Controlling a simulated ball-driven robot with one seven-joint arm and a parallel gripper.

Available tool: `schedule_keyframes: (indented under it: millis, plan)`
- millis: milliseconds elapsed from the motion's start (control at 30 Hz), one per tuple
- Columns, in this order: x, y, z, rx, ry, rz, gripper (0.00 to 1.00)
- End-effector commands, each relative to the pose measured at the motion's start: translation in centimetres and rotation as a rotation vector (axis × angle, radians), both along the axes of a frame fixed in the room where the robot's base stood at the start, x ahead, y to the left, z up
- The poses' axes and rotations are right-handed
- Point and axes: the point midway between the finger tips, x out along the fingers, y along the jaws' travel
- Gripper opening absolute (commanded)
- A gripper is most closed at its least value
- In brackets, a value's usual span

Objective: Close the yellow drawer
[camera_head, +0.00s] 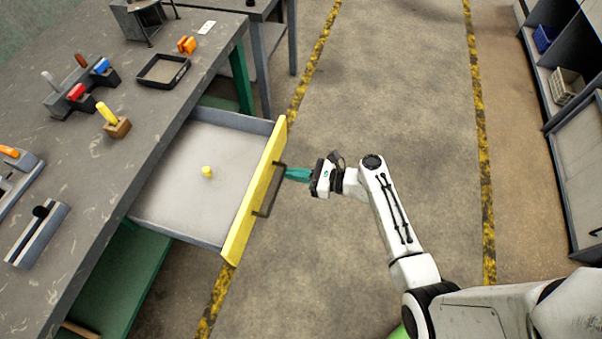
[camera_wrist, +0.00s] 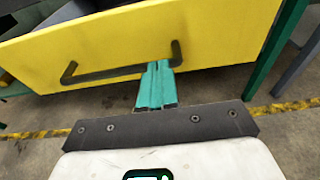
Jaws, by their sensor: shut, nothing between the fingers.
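The yellow drawer (camera_head: 254,196) stands pulled far out from the workbench, with a small yellow object (camera_head: 207,172) lying on its grey floor. Its dark bar handle (camera_head: 268,192) is on the yellow front, which also fills the upper part of the wrist view (camera_wrist: 140,45). My gripper (camera_head: 287,174), with teal fingers, points at the drawer front near the far end of the handle. In the wrist view the shut fingertips (camera_wrist: 158,66) overlap the right end of the handle (camera_wrist: 110,73). I cannot tell whether they touch it.
The grey workbench (camera_head: 60,150) carries a black tray (camera_head: 163,71), a block with a yellow-handled tool (camera_head: 112,121) and other tools. Open concrete floor (camera_head: 400,90) lies to the right, with shelving (camera_head: 570,130) at the far right.

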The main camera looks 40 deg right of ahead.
Motion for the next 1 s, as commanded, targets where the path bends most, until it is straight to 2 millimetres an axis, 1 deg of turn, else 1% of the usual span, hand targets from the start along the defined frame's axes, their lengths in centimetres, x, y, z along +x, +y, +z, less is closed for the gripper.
schedule_keyframes:
  millis: [300, 467, 567, 667, 1000]
  plan:
    - [0.1, 0.1, 0.0, 0.0, 0.0, 0.001, 0.0]
    - [1.2, 0.8, 0.0, 0.0, 0.0, 0.003, 0.0]
    - [2.6, 1.6, 0.0, 0.0, -0.001, 0.005, 0.0]
    - [4.4, 2.7, 0.0, 0.0, -0.001, 0.006, 0.0]
    - [12.5, 7.4, -0.2, 0.0, -0.002, 0.007, 0.0]
